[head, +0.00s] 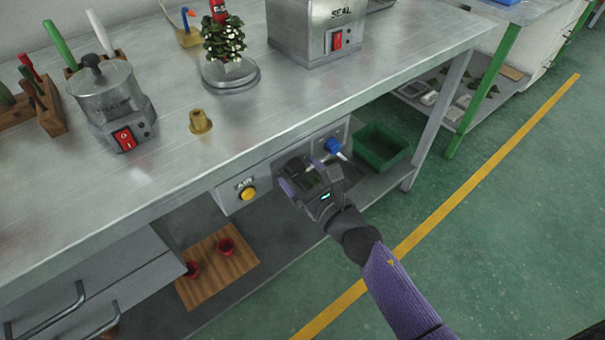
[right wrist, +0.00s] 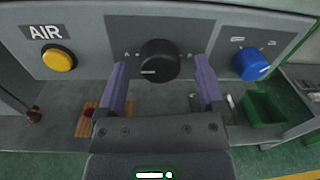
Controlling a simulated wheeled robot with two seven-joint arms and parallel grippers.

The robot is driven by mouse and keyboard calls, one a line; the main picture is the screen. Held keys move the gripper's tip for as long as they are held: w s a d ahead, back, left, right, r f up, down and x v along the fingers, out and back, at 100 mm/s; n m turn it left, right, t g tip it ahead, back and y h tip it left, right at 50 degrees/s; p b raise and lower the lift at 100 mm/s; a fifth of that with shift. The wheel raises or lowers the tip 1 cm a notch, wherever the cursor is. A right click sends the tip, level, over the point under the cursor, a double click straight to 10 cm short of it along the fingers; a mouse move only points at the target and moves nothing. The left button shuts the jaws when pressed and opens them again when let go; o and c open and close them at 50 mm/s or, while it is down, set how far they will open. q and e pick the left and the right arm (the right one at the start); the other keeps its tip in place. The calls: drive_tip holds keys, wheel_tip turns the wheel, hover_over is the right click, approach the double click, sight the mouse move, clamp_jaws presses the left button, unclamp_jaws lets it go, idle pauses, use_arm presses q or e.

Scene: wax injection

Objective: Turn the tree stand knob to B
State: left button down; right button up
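The black round knob (right wrist: 159,61) is on the dark front panel under the bench, with small letter marks to its left and right. The left one looks like A; the right one is too small to read surely. A short pale line shows on its lower left face. My right gripper (right wrist: 162,85) is open, its purple fingers on either side of the knob, apart from it in the picture. In the head view my right gripper (head: 308,178) is in front of the panel and hides the knob. My left gripper is out of view.
A yellow button (right wrist: 59,60) under an AIR label is left of the knob, and a blue knob (right wrist: 250,64) is right. The bench edge overhangs the panel. A green bin (head: 380,148) sits on the lower shelf.

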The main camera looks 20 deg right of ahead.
drive_tip(key=c, duration=0.7)
clamp_jaws()
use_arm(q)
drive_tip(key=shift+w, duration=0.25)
